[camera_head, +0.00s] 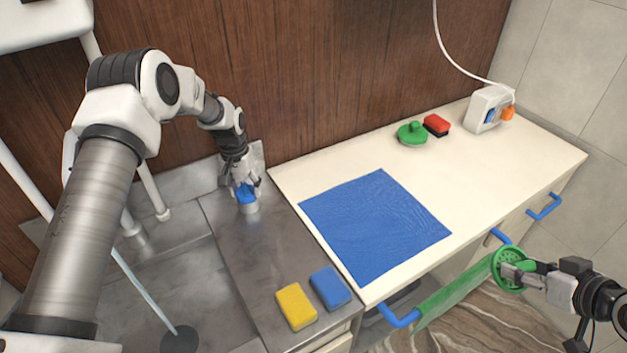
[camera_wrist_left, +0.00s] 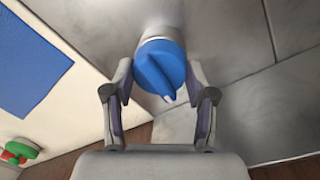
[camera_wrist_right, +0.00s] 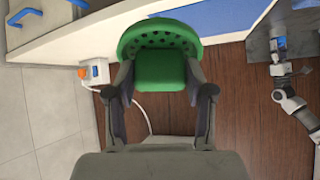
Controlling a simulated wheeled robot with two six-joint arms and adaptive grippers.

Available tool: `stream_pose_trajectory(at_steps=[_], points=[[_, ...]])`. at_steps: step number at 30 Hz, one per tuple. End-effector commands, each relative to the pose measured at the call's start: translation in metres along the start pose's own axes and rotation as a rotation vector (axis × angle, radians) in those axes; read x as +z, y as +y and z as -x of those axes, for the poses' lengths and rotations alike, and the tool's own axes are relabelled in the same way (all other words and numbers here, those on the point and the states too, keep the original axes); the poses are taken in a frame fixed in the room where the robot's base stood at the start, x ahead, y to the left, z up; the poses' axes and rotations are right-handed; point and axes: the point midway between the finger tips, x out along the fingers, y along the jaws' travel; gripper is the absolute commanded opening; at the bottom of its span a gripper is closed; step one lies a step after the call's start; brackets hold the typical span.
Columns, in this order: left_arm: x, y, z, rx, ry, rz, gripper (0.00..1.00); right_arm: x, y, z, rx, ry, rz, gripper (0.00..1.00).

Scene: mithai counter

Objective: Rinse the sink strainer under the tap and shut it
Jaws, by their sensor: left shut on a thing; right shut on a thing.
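The blue tap knob (camera_head: 246,194) sits on a metal base on the steel counter. My left gripper (camera_head: 243,184) is shut on it; the left wrist view shows the knob (camera_wrist_left: 160,70) at its fingertips. A thin pale water stream (camera_head: 148,285) runs down into the steel sink (camera_head: 150,262), towards a dark round drain (camera_head: 179,340). The spout is hidden by my left arm. My right gripper (camera_head: 520,273) is shut on the green perforated strainer (camera_head: 508,262), in front of the counter's drawers and away from the water. The right wrist view shows the strainer's holes and grip (camera_wrist_right: 160,70).
A yellow sponge (camera_head: 296,306) and a blue sponge (camera_head: 330,288) lie by the sink's right side. A blue mat (camera_head: 375,225) covers part of the cream counter. Blue drawer handles (camera_head: 398,317) stick out in front.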

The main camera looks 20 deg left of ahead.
Motion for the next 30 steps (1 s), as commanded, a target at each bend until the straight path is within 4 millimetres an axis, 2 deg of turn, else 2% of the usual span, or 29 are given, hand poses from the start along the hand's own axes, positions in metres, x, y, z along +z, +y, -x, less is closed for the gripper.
stream_pose_trajectory(at_steps=[4, 11, 12, 14, 25, 28, 30], points=[[0.001, 0.0, 0.001, 0.0, 0.006, 0.108, 0.21, -0.004, 0.0, 0.003, 0.0, 0.0, 0.0, 0.19], [0.001, 0.0, 0.0, 0.001, 0.007, 0.117, 0.21, -0.004, 0.0, 0.003, 0.0, 0.0, 0.0, 0.19], [0.001, 0.0, 0.0, 0.001, 0.007, 0.117, 0.59, -0.004, 0.0, 0.003, 0.0, 0.0, 0.0, 0.19], [0.001, 0.0, 0.0, 0.001, 0.007, 0.116, 0.81, -0.003, 0.0, 0.003, 0.0, 0.0, 0.0, 0.19], [0.0, 0.0, 0.004, 0.001, 0.008, 0.114, 0.81, -0.004, 0.0, 0.003, 0.0, 0.0, 0.0, 0.19], [0.0, 0.0, 0.016, 0.002, 0.01, 0.114, 0.81, -0.004, 0.0, 0.003, 0.0, 0.0, 0.0, 0.19], [0.0, 0.0, 0.031, 0.001, 0.01, 0.113, 0.81, -0.004, 0.0, 0.003, 0.0, 0.0, 0.0, 0.19]])
